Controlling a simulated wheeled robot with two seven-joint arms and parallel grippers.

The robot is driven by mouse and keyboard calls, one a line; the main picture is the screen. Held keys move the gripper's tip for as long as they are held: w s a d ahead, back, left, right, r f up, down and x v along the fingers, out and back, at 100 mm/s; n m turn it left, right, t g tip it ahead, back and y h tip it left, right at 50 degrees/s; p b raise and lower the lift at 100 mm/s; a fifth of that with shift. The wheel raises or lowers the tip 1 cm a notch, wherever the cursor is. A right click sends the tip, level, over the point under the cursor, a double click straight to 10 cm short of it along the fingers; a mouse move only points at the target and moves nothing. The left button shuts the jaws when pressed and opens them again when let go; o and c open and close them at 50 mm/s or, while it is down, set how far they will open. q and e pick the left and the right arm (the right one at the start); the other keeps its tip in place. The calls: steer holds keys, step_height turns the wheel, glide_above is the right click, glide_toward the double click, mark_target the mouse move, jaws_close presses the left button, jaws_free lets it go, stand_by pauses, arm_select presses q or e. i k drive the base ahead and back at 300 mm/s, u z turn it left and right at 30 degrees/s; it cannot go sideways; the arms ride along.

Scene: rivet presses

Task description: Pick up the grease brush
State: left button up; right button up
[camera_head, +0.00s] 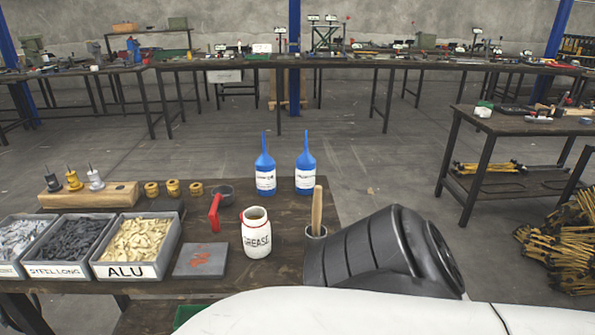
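A white jar labelled GREASE (256,236) stands open on the wooden workbench (290,215). To its right, a wooden handle (317,208) rises upright from a small grey cup (315,238); this may be the grease brush, but its lower end is hidden. A slim red object (214,213) stands left of the jar, and I cannot tell what it is. My arm's dark and white links fill the lower right and cover part of the bench beside the cup. Neither of my grippers shows.
Bins of rivets, one labelled ALU (135,271), line the bench's left side, beside a grey plate (200,260). Two blue bottles (265,178) (305,175) stand at the back edge. A side table (520,124) is at right.

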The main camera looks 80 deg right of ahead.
mark_target(317, 198)
steer(key=u, duration=0.45)
steer(key=k, duration=1.25)
steer(key=z, duration=1.35)
steer(key=i, duration=0.5)
